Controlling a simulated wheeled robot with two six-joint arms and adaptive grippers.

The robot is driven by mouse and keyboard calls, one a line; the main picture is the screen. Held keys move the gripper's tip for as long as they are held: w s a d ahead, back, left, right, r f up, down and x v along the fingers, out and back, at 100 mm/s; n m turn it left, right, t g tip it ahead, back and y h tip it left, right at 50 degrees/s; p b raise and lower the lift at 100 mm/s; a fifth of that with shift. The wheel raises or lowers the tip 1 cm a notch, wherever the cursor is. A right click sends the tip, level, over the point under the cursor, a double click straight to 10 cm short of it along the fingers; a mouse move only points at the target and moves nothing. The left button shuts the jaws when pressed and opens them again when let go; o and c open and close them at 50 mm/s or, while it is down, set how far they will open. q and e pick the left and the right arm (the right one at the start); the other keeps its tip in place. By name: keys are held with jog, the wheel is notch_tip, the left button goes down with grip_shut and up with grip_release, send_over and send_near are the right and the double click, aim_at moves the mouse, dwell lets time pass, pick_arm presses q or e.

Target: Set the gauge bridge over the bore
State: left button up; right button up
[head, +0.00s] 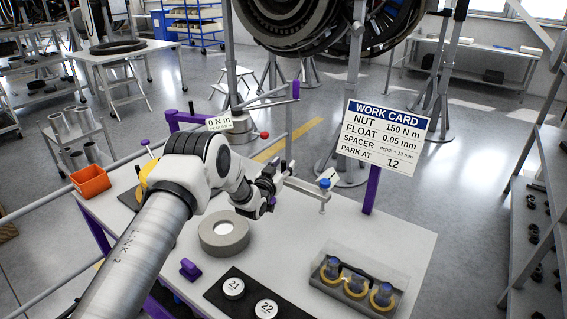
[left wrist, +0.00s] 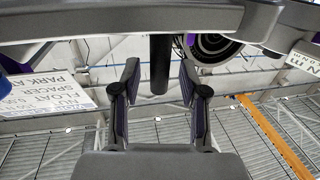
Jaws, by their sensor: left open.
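A thick grey ring (head: 224,234) with a round bore lies flat on the white bench (head: 395,238). A small purple block (head: 190,268) sits left of the mat; I cannot tell whether it is the gauge bridge. My left gripper (head: 268,190) is above the bench, behind and to the right of the ring and apart from it. In the left wrist view its two fingers (left wrist: 158,82) are spread with nothing held between them; a dark post (left wrist: 160,62) shows beyond. My right gripper is not in view.
A black mat (head: 290,309) carries white discs marked 21 and 22. A clear-sided tray (head: 362,290) holds several blue-topped parts in yellow rings. A work card (head: 384,136), a blue-knobbed fixture (head: 324,187) and an orange bin (head: 90,181) stand around the bench.

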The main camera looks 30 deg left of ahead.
pick_arm(q)
jog(key=shift+w+f, duration=0.15)
jog(key=shift+w, duration=0.1)
grip_shut()
